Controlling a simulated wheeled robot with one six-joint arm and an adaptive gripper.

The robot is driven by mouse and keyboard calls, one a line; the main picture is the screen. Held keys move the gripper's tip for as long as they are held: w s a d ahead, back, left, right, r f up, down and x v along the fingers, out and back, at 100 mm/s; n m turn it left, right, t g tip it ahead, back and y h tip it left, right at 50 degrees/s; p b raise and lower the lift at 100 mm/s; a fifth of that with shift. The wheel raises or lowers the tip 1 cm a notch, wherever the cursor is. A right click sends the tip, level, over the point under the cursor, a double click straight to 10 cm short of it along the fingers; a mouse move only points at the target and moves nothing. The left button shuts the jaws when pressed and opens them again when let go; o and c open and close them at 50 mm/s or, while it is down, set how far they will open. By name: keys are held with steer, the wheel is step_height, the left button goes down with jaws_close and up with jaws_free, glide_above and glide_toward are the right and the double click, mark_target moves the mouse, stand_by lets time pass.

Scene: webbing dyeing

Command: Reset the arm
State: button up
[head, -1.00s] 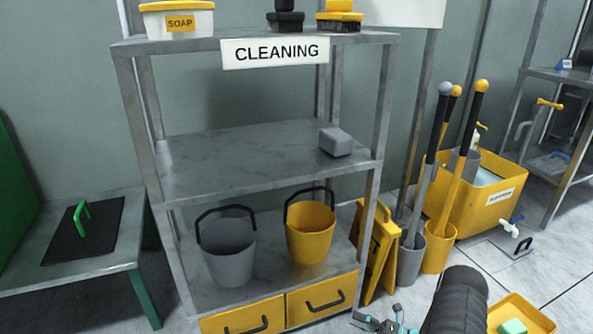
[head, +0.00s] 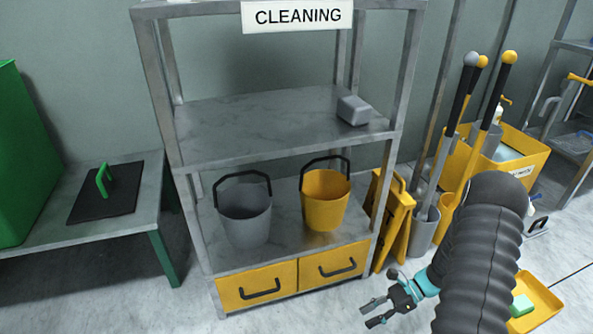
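My gripper (head: 374,313) is in the head view at the bottom, right of centre, in front of the cleaning shelf (head: 280,165). Its two dark fingers point left and are spread apart, with only floor showing between them. My thick dark arm rises at the lower right and hides part of the floor and the tools behind it. The gripper is apart from the shelf and its drawers.
A grey bucket (head: 244,215) and a yellow bucket (head: 325,200) stand on the low shelf above two yellow drawers. A grey block (head: 354,110) lies on the middle shelf. A yellow tray (head: 540,303) holding a green block (head: 521,305) is beside my arm. A folded yellow sign (head: 396,222) stands right.

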steer(key=s+a+r+n+t+h+p, duration=0.1)
steer(key=s+r+n+t+h+p, duration=0.1)
steer(key=r, duration=1.3)
steer(key=s+a+r+n+t+h+p, duration=0.2)
steer(key=s+r+n+t+h, duration=0.2)
steer(key=r, duration=1.1)
steer(key=s+a+r+n+t+h+p, duration=0.2)
steer(key=s+r+n+h, duration=0.3)
steer(key=s+r+n, duration=0.4)
step_height(320, 180, up, 6)
steer(key=n, duration=0.3)
steer(key=shift+a+n+t+h, duration=0.15)
steer(key=shift+n+t+h, duration=0.15)
steer(key=shift+t+h, duration=0.1)
